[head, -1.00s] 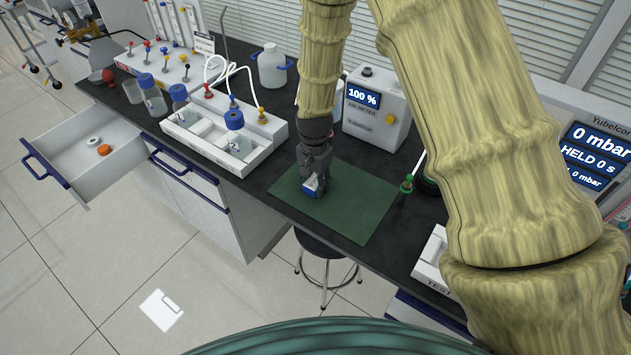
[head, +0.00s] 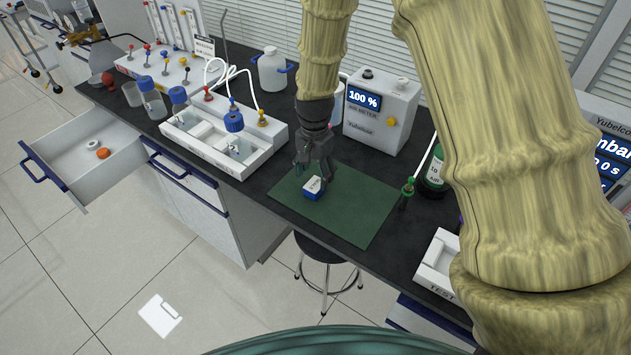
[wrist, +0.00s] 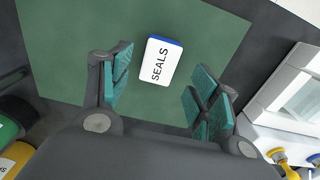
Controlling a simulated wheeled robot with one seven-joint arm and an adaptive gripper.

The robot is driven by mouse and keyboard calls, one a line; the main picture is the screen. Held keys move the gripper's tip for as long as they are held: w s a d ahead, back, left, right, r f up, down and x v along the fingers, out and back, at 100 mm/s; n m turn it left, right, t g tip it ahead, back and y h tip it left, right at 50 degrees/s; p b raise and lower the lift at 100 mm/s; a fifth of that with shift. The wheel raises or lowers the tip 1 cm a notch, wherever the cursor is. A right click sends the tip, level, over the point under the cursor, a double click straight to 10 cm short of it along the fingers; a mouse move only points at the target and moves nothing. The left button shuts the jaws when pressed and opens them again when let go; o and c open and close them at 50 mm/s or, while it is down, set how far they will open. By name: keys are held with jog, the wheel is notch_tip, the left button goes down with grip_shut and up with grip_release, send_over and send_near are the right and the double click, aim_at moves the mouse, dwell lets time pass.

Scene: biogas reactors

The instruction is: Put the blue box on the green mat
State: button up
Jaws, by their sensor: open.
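The blue box (head: 313,188) has a white top and rests on the green mat (head: 357,208), near the mat's left part in the head view. In the wrist view the blue box (wrist: 159,61) shows its white face lettered "SEALS" and a blue edge, with the green mat (wrist: 70,40) all around it. My gripper (head: 313,172) is just above and behind the box. In the wrist view my gripper (wrist: 160,92) is open, with its teal finger pads apart and the box lying between and beyond them, touching neither.
A white tray with bottles (head: 225,140) stands left of the mat. The air meter (head: 380,112) stands behind it. A green-capped bottle (head: 435,170) and a white tray (head: 437,260) are to the right. An open drawer (head: 85,160) juts out at the left.

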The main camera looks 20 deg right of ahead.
aim_at(316, 184)
notch_tip(316, 184, up, 7)
jog(key=b, duration=0.1)
dwell(0.4)
jog(key=shift+d, duration=0.15)
